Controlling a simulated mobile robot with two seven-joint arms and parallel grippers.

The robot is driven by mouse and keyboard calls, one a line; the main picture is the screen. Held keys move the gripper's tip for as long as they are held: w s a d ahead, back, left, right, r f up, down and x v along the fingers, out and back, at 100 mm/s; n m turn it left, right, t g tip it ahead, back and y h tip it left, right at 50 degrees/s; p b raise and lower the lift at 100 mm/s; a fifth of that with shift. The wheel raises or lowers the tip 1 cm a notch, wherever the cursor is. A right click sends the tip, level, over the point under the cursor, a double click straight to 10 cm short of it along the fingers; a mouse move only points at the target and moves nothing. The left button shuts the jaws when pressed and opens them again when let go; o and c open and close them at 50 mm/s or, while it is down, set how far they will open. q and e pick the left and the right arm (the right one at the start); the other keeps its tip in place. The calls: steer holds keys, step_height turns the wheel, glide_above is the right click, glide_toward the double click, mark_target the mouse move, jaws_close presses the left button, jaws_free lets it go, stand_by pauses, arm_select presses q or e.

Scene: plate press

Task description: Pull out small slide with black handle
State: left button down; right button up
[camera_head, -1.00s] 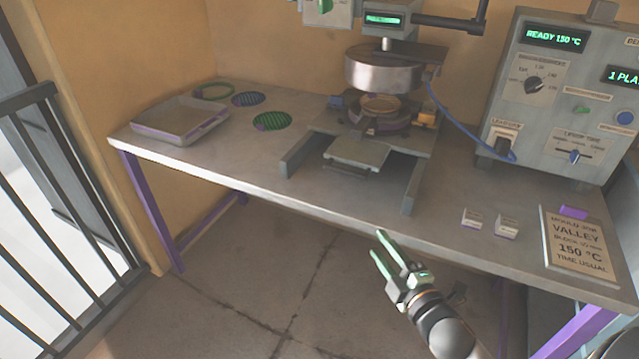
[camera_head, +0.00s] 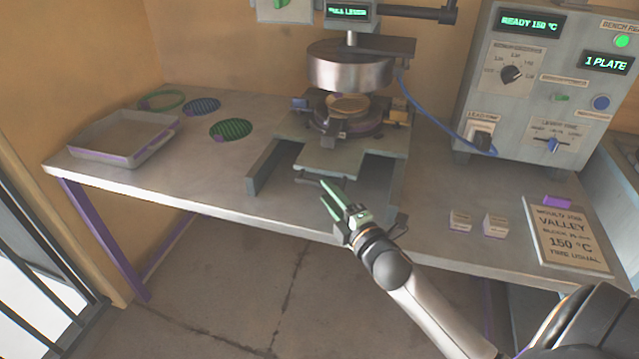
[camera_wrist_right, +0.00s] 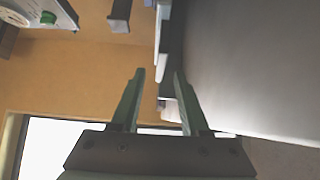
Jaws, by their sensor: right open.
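The small slide (camera_head: 345,162) is a flat grey plate at the front of the press, between two grey side rails. A thin dark bar that looks like its handle (camera_head: 309,181) shows under its front edge, partly covered by my gripper. My right gripper (camera_head: 328,193) is open, its green fingertips just in front of the handle in the head view. I cannot tell whether they touch it. In the right wrist view my right gripper (camera_wrist_right: 159,75) has its two fingers apart with nothing clearly held between them. My left gripper is not in view.
The press's round metal head (camera_head: 350,72) hangs above the slide. A control box (camera_head: 540,85) stands at right, with small blocks (camera_head: 461,220) and a sign board (camera_head: 566,235) before it. A grey tray (camera_head: 125,138) sits at left. The table's front left is clear.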

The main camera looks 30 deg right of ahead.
mark_target(321, 186)
steer(key=shift+w+d, duration=0.15)
steer(key=shift+w, duration=2.2)
steer(key=shift+c, duration=0.2)
jaws_close()
